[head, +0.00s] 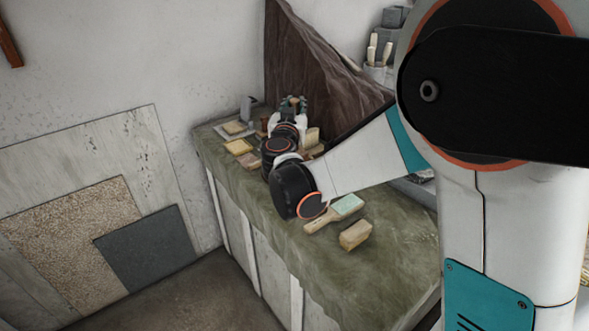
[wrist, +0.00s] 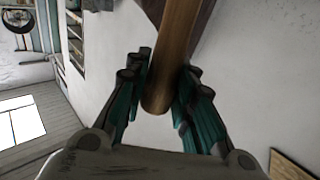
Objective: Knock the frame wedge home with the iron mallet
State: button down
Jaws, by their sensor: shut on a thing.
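My gripper (head: 294,102) is over the far end of the bench, in front of the brown cloth. In the wrist view its teal fingers (wrist: 167,72) are shut on a round brown wooden handle (wrist: 175,50), which I take to be the mallet's. The handle's blunt end shows between the fingers, and its other end runs out of the top of the picture. I cannot make out the iron head. A small grey upright piece (head: 247,108) stands left of my gripper in the head view. I cannot identify the frame wedge in either view.
The green-topped bench (head: 395,250) carries a brush (head: 335,213), a tan block (head: 355,235) and several small blocks near my gripper. A brown cloth (head: 310,65) hangs behind. Flat panels (head: 150,248) lean on the wall at left. The bench front is fairly clear.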

notch_tip(320, 180, down, 5)
jog(key=b, duration=0.4)
jog(key=shift+f, duration=0.15)
jog(key=shift+r+p, duration=1.95)
jog(key=shift+r, duration=0.7)
jog(key=shift+f, duration=0.1)
jog(key=shift+f+b, duration=0.35)
jog(key=shift+b, duration=0.2)
